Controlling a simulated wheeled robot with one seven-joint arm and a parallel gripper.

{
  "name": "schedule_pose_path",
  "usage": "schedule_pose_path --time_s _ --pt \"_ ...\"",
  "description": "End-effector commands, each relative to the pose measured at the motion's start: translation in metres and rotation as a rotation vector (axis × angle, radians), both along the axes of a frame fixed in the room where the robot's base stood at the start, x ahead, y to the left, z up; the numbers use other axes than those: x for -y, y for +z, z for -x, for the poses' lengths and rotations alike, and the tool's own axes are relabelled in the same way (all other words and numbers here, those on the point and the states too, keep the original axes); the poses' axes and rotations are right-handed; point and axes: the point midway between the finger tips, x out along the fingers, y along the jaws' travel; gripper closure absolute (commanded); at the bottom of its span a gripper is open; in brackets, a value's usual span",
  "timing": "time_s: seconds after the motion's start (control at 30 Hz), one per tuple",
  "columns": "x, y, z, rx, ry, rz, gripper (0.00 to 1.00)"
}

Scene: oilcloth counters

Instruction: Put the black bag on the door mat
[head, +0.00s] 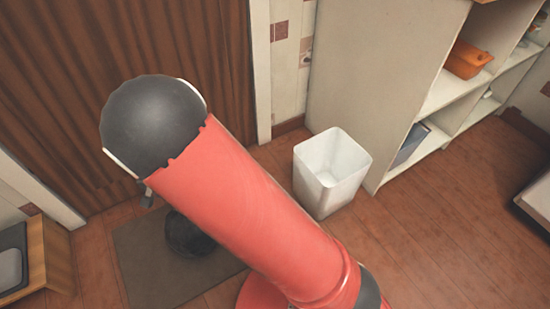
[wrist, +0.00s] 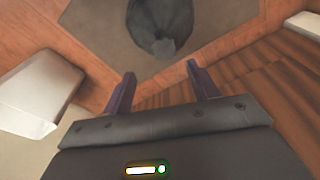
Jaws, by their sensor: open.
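The black bag (head: 187,240) rests on the grey-brown door mat (head: 140,262) in front of the brown folding door. My red arm covers part of both in the head view. In the wrist view the dark bag (wrist: 163,22) lies on the mat (wrist: 100,18), beyond my fingertips, with its top end towards me. My gripper (wrist: 161,80) is open and empty, its two dark fingers apart from the bag. In the head view my gripper is mostly hidden behind my arm.
A white bin (head: 331,170) stands right of the mat and shows at left in the wrist view (wrist: 40,95). An open shelf unit (head: 375,85) stands behind it. A wooden cabinet edge (head: 50,255) is at lower left. Red-brown floor (head: 405,235) is clear at right.

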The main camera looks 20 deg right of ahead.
Motion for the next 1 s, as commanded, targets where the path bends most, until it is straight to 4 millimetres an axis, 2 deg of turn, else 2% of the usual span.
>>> schedule_pose_path --time_s 0.13,0.27,0.4,0.5,0.6,0.73,0.9,1.0 --pt "0.044 0.063 -0.003 0.014 -0.007 -0.07 0.41" --pt "0.096 0.124 0.009 0.048 0.014 -0.126 0.41" --pt "0.151 0.178 0.036 0.109 0.045 -0.154 0.41" --pt "0.188 0.209 0.063 0.165 0.071 -0.153 0.41" --pt "0.221 0.233 0.096 0.225 0.094 -0.129 0.41" --pt "0.254 0.251 0.138 0.296 0.12 -0.071 0.41" --pt "0.278 0.257 0.178 0.352 0.138 0.007 0.41" --pt "0.284 0.257 0.189 0.364 0.144 0.035 0.41"
